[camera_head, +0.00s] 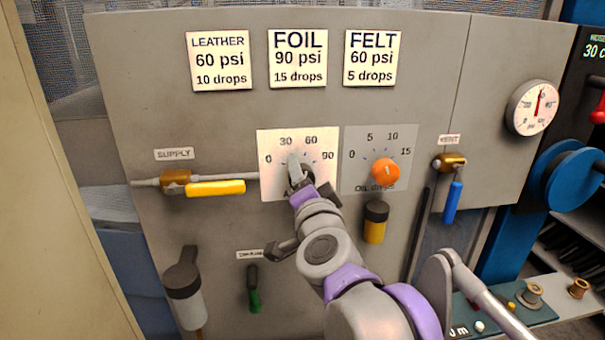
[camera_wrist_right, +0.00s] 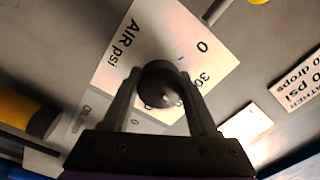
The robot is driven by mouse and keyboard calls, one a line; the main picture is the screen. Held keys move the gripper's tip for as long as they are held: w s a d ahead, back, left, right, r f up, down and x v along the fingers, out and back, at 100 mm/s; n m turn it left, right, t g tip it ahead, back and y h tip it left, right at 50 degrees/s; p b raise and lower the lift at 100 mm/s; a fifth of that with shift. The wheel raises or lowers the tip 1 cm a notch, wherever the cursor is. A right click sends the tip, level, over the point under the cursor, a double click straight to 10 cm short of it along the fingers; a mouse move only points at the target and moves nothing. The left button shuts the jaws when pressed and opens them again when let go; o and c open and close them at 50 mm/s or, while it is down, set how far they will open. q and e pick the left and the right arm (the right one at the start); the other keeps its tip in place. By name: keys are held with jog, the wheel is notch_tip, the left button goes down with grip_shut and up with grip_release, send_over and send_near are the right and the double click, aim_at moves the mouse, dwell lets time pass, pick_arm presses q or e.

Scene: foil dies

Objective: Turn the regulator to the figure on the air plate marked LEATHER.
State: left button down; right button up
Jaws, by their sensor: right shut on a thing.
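The LEATHER plate (camera_head: 222,62) at the upper left of the panel reads 60 psi and 10 drops; part of it shows in the wrist view (camera_wrist_right: 296,88). The white air dial plate (camera_head: 270,185) has figures 0, 30, 60 and 90. It shows in the wrist view as AIR psi (camera_wrist_right: 135,52). The dark round regulator knob (camera_wrist_right: 159,80) is at its middle, with a small pale dot. My right gripper (camera_head: 299,180) is shut on the knob, one finger on each side. Gripper and arm hide much of the knob in the head view; I cannot read its setting. My left gripper is not in view.
The orange oil drops knob (camera_head: 385,171) is close to the right. A yellow supply lever (camera_head: 215,188) lies to the left and a blue lever (camera_head: 453,203) hangs at right. The gauge (camera_head: 533,107) is at the upper right. FOIL (camera_head: 298,58) and FELT (camera_head: 372,58) plates are above.

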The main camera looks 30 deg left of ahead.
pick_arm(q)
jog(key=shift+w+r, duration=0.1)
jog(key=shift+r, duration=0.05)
pick_arm(e)
jog(key=shift+m, duration=0.5)
jog(key=o, duration=1.4)
jog(key=shift+c, duration=0.2)
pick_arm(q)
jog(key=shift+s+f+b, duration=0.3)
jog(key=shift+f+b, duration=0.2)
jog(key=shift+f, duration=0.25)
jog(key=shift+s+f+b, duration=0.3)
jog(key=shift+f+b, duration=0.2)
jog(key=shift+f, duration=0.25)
pick_arm(e)
jog(key=v, duration=1)
jog(key=shift+s+d, duration=0.3)
